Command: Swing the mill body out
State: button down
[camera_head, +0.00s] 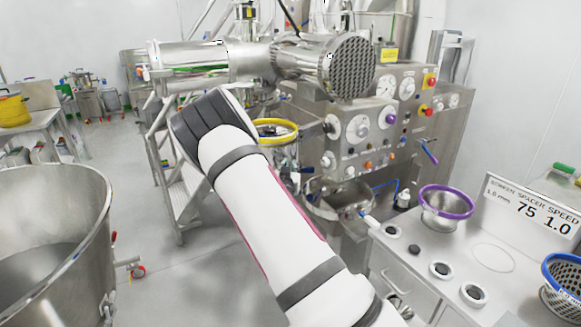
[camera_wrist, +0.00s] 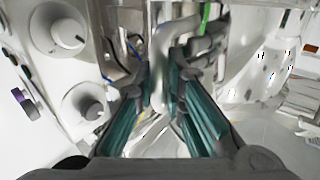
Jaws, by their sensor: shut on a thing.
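My gripper (camera_wrist: 158,84) shows in the wrist view, with teal pads on both sides of a bent metal bar (camera_wrist: 165,45). It is shut on this bar, which looks like a handle. In the head view my arm reaches to the front of the steel mill machine, and its dark wrist end hides the gripper. The machine has a horizontal steel cylinder (camera_head: 326,66) with a perforated round end on top. Below it, a round vessel with a yellow ring (camera_head: 275,126) is partly behind my arm. I cannot tell which part is the mill body.
A control panel (camera_head: 372,140) with knobs stands right of my arm. A counter (camera_head: 490,255) at right holds a purple-rimmed bowl (camera_head: 446,203), a blue-rimmed basket (camera_head: 566,280) and a sign (camera_head: 532,208). A large steel bin (camera_head: 95,225) stands at left. Steps (camera_head: 180,190) stand behind my arm.

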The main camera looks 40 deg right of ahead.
jog(key=shift+s+d+r, duration=0.2)
jog(key=shift+s+d, duration=0.25)
jog(key=c, duration=1.7)
grip_release()
jog(key=shift+s, duration=0.15)
jog(key=shift+o, duration=0.2)
jog(key=shift+w+r, duration=0.1)
jog(key=shift+w, duration=0.1)
jog(key=shift+a, duration=0.2)
jog(key=v, duration=1.2)
jog(key=shift+f, duration=0.25)
